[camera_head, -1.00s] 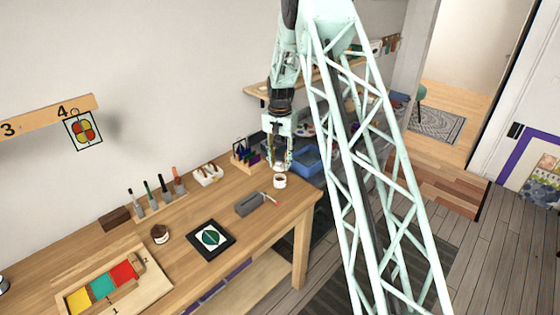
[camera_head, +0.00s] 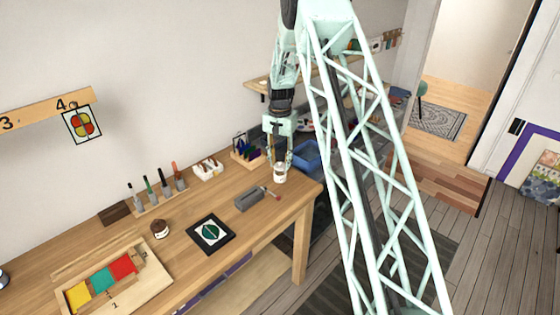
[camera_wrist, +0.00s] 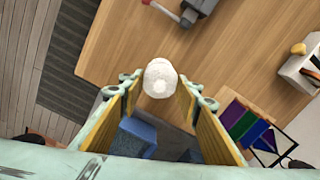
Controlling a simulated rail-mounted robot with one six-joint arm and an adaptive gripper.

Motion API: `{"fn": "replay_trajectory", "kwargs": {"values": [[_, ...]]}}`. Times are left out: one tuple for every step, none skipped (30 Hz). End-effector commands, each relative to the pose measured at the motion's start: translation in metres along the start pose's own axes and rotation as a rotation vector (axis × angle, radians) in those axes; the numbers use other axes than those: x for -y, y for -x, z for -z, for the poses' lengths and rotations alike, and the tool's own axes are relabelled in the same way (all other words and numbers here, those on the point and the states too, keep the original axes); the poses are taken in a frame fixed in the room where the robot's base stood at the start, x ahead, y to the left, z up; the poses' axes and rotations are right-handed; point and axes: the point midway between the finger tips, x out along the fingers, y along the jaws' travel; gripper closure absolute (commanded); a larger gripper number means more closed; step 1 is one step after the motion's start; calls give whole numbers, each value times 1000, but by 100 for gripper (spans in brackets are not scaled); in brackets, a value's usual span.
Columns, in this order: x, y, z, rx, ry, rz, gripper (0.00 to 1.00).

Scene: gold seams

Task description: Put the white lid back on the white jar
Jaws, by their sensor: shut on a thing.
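The white jar (camera_head: 280,177) stands upright near the right end of the wooden workbench. The white lid (camera_wrist: 160,77) is between the fingers of my gripper (camera_head: 280,163), over the jar's mouth. In the head view the lid and jar read as one white shape, with no dark opening showing. I cannot tell whether the lid is fully seated. In the wrist view my gripper (camera_wrist: 160,88) is shut on the lid, which hides the jar below it.
A blue bin (camera_head: 306,156) is behind to the right. A small rack with coloured cards (camera_head: 245,150) stands at the back. The bench's right edge is close.

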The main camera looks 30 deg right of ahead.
Motion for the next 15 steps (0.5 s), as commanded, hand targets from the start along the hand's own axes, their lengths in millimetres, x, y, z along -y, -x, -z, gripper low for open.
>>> {"fn": "replay_trajectory", "kwargs": {"values": [[0,-4,0,0,0,0,76],[0,-5,0,0,0,0,76],[0,-7,0,0,0,0,76],[0,-8,0,0,0,0,76],[0,-9,0,0,0,0,76],[0,-10,0,0,0,0,76],[0,-11,0,-1,0,0,76],[0,-12,0,-1,0,0,76],[0,-13,0,0,0,0,76],[0,-14,0,0,0,0,76],[0,-14,0,0,0,0,76],[0,-14,0,0,0,0,76],[0,-15,0,0,0,0,76],[0,-15,0,0,0,0,76],[0,-15,0,0,0,0,76]]}}
